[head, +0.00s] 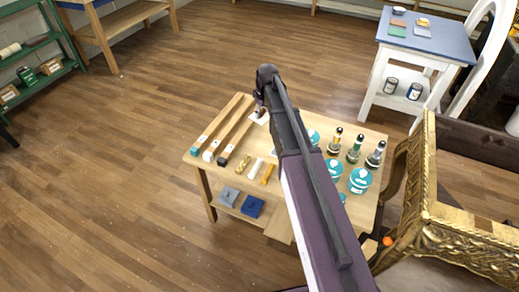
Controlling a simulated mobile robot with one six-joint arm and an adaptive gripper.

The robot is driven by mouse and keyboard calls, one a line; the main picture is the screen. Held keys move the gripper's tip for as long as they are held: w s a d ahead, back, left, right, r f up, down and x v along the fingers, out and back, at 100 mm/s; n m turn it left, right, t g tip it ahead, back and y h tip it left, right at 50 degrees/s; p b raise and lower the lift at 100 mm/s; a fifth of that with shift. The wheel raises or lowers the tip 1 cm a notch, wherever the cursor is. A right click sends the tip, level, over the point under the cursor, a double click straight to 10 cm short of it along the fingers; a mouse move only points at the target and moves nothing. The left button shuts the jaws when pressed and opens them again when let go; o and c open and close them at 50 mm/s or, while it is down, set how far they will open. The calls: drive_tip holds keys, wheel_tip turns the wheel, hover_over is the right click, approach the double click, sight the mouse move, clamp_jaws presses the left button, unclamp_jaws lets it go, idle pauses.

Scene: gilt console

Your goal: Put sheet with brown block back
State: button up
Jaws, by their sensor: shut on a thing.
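My gripper (259,106) is small in the head view, at the far end of my arm, over the back edge of the light wooden table (290,122). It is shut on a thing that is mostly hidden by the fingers. A small white sheet (262,119) shows just below the fingertips, close to the tabletop. I take it to be the sheet with the brown block, but the brown block is not clearly visible. I cannot tell whether the sheet touches the table.
Three long bars (222,130) lie left of the gripper. A gilt console (470,245) is at the right. A white side table (400,62) stands behind. Open floor lies left.

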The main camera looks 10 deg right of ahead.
drive_tip(key=s+f+n+b, duration=0.1)
drive_tip(key=s+f+b, duration=0.3)
drive_tip(key=f, duration=0.1)
drive_tip(key=s+d+f+n+b, duration=0.1)
drive_tip(key=s+f+b, duration=0.3)
drive_tip(key=b, duration=0.1)
drive_tip(key=s+f+n+b, duration=0.1)
drive_tip(key=s+f+b, duration=0.3)
drive_tip(key=s+f, duration=0.1)
drive_tip(key=shift+d+f+b, duration=0.3)
drive_tip(key=shift+d+f, duration=0.05)
drive_tip(key=b, duration=0.1)
hover_over(258, 145)
drive_tip(key=shift+s+d+f, duration=0.1)
drive_tip(key=shift+d+f, duration=0.05)
drive_tip(key=shift+f, duration=0.6)
drive_tip(key=shift+f+b, duration=1.75)
drive_tip(key=shift+b, duration=0.25)
drive_tip(key=shift+f, duration=0.15)
drive_tip(key=o, duration=1)
